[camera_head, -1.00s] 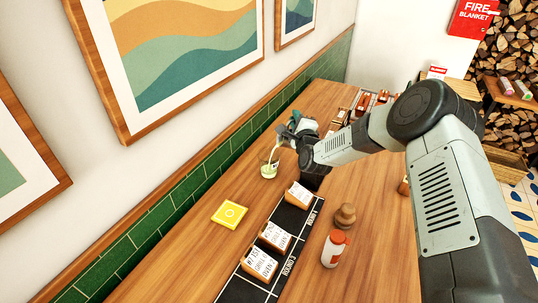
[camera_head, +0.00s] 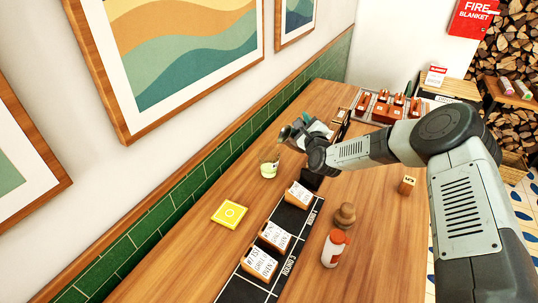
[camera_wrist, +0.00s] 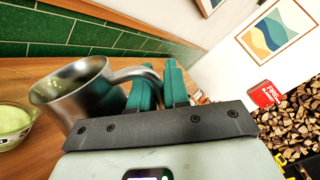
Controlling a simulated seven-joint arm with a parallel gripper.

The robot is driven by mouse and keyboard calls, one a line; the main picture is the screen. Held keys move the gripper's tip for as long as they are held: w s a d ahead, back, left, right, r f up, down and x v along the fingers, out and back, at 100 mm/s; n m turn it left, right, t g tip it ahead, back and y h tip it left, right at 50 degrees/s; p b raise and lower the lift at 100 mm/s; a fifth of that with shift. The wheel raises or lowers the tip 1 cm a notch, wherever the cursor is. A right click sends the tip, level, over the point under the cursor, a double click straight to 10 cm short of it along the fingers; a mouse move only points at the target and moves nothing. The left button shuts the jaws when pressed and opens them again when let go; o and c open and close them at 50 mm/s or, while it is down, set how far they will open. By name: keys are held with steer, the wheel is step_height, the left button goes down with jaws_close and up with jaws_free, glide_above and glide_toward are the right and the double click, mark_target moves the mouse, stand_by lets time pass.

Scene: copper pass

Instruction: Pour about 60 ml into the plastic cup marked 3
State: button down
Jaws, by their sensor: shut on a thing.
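My gripper (camera_wrist: 160,85) is shut on the handle of a metal pitcher (camera_wrist: 75,95). The pitcher is tilted with its mouth to the left, toward a clear cup (camera_wrist: 14,128) that holds pale green liquid. No stream shows between them. In the head view the gripper (camera_head: 304,124) is at the far part of the counter, and the cup (camera_head: 268,170) stands upright just in front of it, near the tiled wall. I cannot read a number on the cup. The inside of the pitcher is mostly hidden.
A yellow square (camera_head: 229,214) lies nearer along the counter. A black mat (camera_head: 237,290) bears several printed cards. A white bottle with a red cap (camera_head: 333,250) and a wooden piece (camera_head: 345,215) stand to its right. A rack of items (camera_head: 388,107) is at the back.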

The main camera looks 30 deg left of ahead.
steer(key=shift+w+d+f+m, duration=0.1)
steer(key=shift+w+d+m, duration=0.3)
steer(key=shift+m, duration=0.6)
steer(key=shift+d+f+m, duration=0.15)
steer(key=shift+f+m, duration=0.05)
steer(key=shift+m, duration=0.1)
steer(key=shift+f, duration=0.1)
stand_by(0.8)
steer(key=shift+w+d+f+m, duration=0.15)
steer(key=shift+f+m, duration=0.1)
steer(key=shift+m, duration=0.05)
steer(key=w+d+m, duration=0.1)
steer(key=m, duration=0.1)
steer(key=w+d+m, duration=0.1)
steer(key=d+m, duration=0.1)
steer(key=w+d+f+m, duration=0.1)
steer(key=shift+w+d+m, duration=0.15)
steer(key=shift+d+m, duration=0.05)
steer(key=shift+m, duration=0.2)
steer(key=shift+w+d+f+m, duration=0.1)
steer(key=shift+w+d+m, duration=0.3)
steer(key=shift+m, duration=0.6)
